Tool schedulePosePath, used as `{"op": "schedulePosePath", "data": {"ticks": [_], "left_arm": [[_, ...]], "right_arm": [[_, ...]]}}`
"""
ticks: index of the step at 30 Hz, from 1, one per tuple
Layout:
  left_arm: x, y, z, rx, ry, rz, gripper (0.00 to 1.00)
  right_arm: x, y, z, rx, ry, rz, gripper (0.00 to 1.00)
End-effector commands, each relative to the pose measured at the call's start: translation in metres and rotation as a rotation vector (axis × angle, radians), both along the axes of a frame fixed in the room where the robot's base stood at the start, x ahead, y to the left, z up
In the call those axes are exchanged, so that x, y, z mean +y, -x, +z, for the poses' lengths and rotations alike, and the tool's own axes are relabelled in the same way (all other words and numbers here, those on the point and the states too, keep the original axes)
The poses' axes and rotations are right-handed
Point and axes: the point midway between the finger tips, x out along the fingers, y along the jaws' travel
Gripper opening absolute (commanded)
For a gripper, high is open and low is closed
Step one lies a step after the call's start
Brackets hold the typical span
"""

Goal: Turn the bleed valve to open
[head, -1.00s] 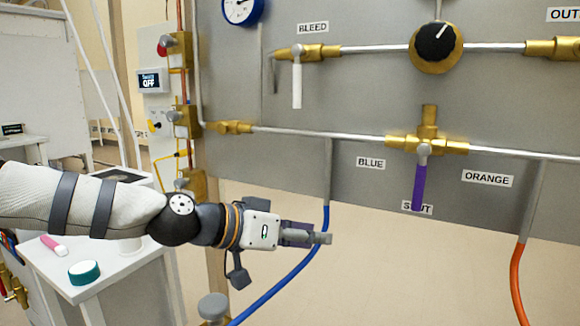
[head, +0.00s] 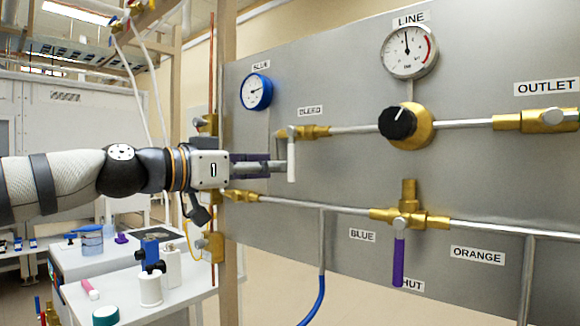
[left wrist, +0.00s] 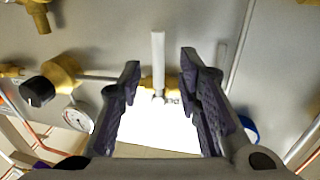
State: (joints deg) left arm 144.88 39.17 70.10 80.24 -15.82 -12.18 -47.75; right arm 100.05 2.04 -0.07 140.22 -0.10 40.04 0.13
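The bleed valve is a brass fitting (head: 313,131) with a white lever handle (head: 291,163) hanging straight down, below the BLEED label (head: 311,111) on the grey panel. My left gripper (head: 283,167) is level with this handle, reaching it from the left. In the left wrist view the two purple-padded fingers are spread wide, and the white handle (left wrist: 158,55) shows in the gap between the fingertips. A gap shows on both sides, so neither finger touches it. How deep the handle sits between the fingers I cannot tell. My right gripper is out of view.
The panel (head: 345,90) also holds a blue gauge (head: 256,92), a white LINE gauge (head: 408,52), a black knob (head: 397,122) and a purple lever (head: 398,262). A pipe runs just below my left gripper. A white side table (head: 185,300) with small items stands lower left.

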Motion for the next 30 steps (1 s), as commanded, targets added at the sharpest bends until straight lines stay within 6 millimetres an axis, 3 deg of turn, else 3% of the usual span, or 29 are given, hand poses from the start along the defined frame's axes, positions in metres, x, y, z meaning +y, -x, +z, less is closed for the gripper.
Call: {"op": "schedulePosePath", "data": {"ticks": [3, 7, 18, 22, 30], "left_arm": [[-0.022, -0.019, 0.001, 0.000, 0.000, -0.001, 0.32], [-0.037, -0.034, 0.001, 0.000, 0.001, 0.001, 0.32], [-0.044, -0.041, 0.000, 0.001, 0.002, 0.001, 0.32], [-0.044, -0.041, 0.000, 0.000, 0.001, 0.001, 0.02], [-0.044, -0.041, 0.001, 0.002, 0.003, 0.001, 0.00]], "right_arm": [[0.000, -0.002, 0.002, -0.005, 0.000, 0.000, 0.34], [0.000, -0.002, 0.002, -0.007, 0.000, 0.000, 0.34], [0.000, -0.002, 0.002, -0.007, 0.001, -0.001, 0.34], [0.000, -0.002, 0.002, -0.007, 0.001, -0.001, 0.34], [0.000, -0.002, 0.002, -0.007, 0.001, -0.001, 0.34]]}}
